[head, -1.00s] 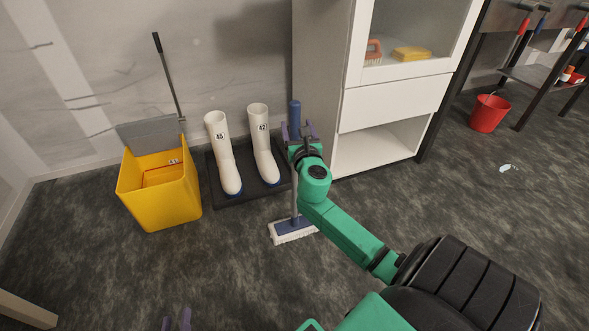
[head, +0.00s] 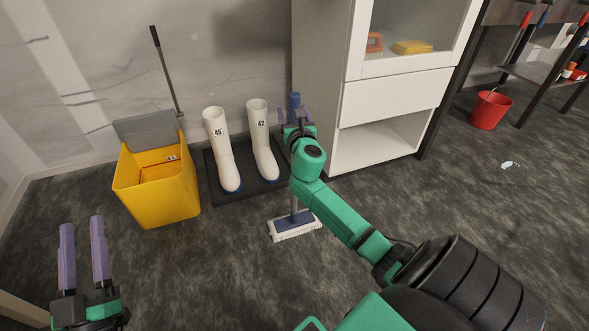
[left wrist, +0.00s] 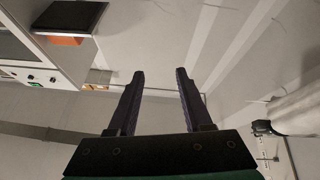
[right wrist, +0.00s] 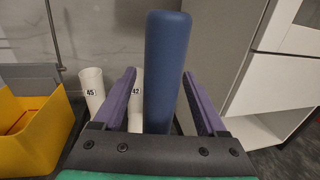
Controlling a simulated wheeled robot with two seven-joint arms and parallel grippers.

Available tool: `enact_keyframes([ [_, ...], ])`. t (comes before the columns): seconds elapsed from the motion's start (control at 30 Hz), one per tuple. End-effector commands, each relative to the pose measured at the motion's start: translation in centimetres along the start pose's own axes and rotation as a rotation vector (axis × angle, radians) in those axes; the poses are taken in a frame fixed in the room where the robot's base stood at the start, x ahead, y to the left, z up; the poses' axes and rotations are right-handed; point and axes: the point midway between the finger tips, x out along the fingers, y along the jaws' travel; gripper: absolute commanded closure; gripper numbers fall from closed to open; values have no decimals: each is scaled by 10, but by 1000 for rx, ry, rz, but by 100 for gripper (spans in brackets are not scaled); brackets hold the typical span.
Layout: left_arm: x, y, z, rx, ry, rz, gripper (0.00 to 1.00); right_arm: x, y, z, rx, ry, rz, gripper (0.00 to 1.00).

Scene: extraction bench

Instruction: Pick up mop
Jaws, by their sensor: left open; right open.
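The mop stands upright beside the white cabinet, with a thick blue grip (head: 294,101) on top and a blue and white head (head: 294,225) on the floor. Part of its shaft is hidden behind my right arm. My right gripper (head: 295,116) is open at the blue grip. In the right wrist view the blue grip (right wrist: 166,60) rises between the open purple fingers, closer to the right finger; contact cannot be told. My left gripper (head: 82,222) is open and empty at the lower left, far from the mop. Its wrist view shows no mop.
White boots (head: 221,150) stand on a black tray (head: 218,198) left of the mop. A yellow bucket (head: 157,200) with a grey wringer and rod is further left. The white cabinet (head: 318,90) is close on the right. A red bucket (head: 489,111) stands far right. The front floor is clear.

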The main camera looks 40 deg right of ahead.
Motion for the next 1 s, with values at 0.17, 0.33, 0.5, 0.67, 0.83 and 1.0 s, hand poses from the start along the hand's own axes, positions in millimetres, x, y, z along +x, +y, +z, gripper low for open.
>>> enact_keyframes([
  [0.17, 10, 1, -24, 20, 77, 12, 50, 6, 0, 0, 1, 0, 0, 25],
  [0.33, 11, 1, -25, 21, 80, 12, 50, 6, 0, 0, 1, 0, 1, 25],
  [0.5, 11, 1, -25, 20, 79, 12, 50, 6, 0, 0, 1, 0, 1, 75],
  [0.67, 10, 1, -25, 20, 79, 12, 50, 6, 0, 0, 1, 0, 0, 100],
  [0.83, 10, 1, -25, 20, 78, 12, 50, 6, 0, 0, 1, 0, 0, 100],
  [1.0, 10, 1, -24, 20, 78, 12, 50, 6, 0, 0, 1, 1, 0, 100],
])
